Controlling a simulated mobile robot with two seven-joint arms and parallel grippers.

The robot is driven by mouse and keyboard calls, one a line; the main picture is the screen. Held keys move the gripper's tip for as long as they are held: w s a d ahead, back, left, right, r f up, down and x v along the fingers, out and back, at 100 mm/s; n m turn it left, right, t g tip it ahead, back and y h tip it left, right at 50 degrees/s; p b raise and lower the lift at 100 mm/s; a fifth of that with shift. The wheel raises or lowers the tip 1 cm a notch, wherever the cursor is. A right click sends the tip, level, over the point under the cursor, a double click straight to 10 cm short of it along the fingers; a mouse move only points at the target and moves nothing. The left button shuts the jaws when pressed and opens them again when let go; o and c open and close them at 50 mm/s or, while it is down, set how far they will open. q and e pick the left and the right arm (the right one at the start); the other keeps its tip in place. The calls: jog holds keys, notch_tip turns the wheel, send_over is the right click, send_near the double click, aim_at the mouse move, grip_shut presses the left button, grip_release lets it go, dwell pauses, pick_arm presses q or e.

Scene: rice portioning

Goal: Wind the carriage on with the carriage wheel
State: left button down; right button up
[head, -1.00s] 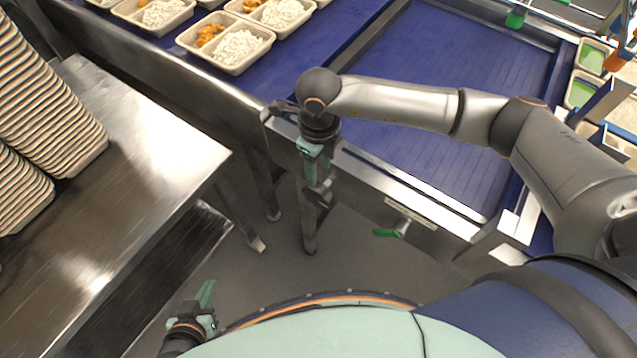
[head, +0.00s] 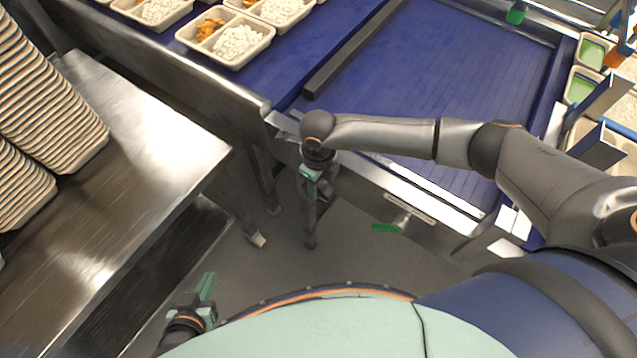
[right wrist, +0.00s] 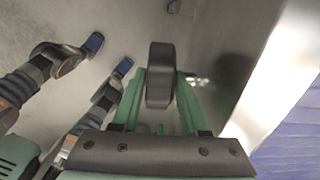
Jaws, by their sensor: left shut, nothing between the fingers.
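My right gripper (head: 312,190) points down at the near side of the blue conveyor frame, at its left corner. In the right wrist view, its two green fingers (right wrist: 161,100) stand on either side of a dark rounded part (right wrist: 160,72), seen edge-on, which looks like the carriage wheel. The fingers are very close to it; I cannot tell whether they press on it. In the head view, the wheel is largely hidden by my gripper. My left gripper (head: 207,295) is shut and empty, low at the left of my body.
A dark bar (head: 350,52) lies across the blue belt (head: 455,70). Trays of rice (head: 236,62) stand on the belt at the upper left. A steel table (head: 150,135) with stacked empty trays (head: 45,100) is on the left. A green-handled lever (head: 388,227) sits below the conveyor edge.

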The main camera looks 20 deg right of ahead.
grip_shut()
jog(key=g+b, duration=0.1)
jog(key=h+b, duration=0.1)
jog(key=b, duration=0.1)
jog(key=g+h+b, duration=0.1)
jog(key=b, duration=0.1)
jog(key=shift+w+a+f+g, duration=0.2)
jog(key=shift+w+f+g, duration=0.1)
jog(key=shift+w+f, duration=0.05)
jog(key=shift+r+g+h+b, duration=0.3)
jog(key=shift+g+b, duration=0.1)
jog(key=shift+b, duration=0.2)
jog(key=shift+o, duration=0.8)
grip_release()
